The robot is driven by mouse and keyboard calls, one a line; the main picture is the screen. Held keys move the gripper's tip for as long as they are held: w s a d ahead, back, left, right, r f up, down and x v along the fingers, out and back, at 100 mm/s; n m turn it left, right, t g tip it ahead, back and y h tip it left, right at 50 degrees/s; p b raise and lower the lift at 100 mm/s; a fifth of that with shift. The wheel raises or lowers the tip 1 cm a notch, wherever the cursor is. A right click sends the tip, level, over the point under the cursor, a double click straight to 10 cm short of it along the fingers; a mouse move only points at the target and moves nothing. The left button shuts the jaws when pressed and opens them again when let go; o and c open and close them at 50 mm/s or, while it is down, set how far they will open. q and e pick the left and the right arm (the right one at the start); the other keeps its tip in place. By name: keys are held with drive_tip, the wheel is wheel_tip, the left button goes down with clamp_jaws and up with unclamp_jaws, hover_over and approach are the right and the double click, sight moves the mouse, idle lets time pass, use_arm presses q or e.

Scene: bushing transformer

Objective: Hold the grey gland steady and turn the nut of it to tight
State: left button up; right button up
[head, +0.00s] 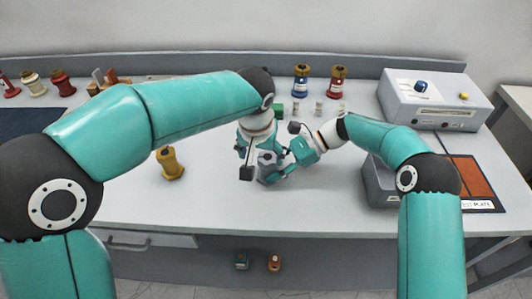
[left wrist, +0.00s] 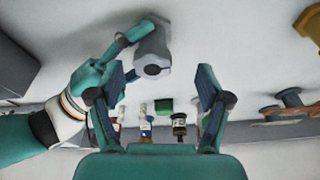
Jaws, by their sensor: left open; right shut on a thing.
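The grey gland (head: 266,172) stands on the table near the middle of the head view, partly hidden by my grippers. In the left wrist view the gland (left wrist: 153,50) shows a wider faceted part and a round end with a dark hole. My right gripper (head: 279,172) reaches in from the right and is shut on the gland. Its teal fingers also show at the gland in the left wrist view (left wrist: 123,58). My left gripper (head: 262,158) is above the gland, open, with its fingers (left wrist: 160,85) apart and nothing between them. I cannot tell the nut apart clearly.
A yellow bushing (head: 170,164) stands to the left. Blue (head: 301,82) and red (head: 337,82) bushings stand at the back, near a green block (head: 278,109). A grey instrument box (head: 430,100) and an orange panel (head: 474,183) are at the right. The table's front middle is clear.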

sight(266, 157)
use_arm(q)
drive_tip(key=w+a+r+n+g+h, duration=0.35)
drive_tip(key=r+n, duration=0.35)
drive_tip(key=n, duration=1.2)
drive_tip(key=shift+h, duration=0.35)
drive_tip(key=x, duration=1.1)
drive_tip(key=shift+f, duration=0.25)
drive_tip(key=c, duration=1.2)
drive_tip(key=shift+o, duration=0.2)
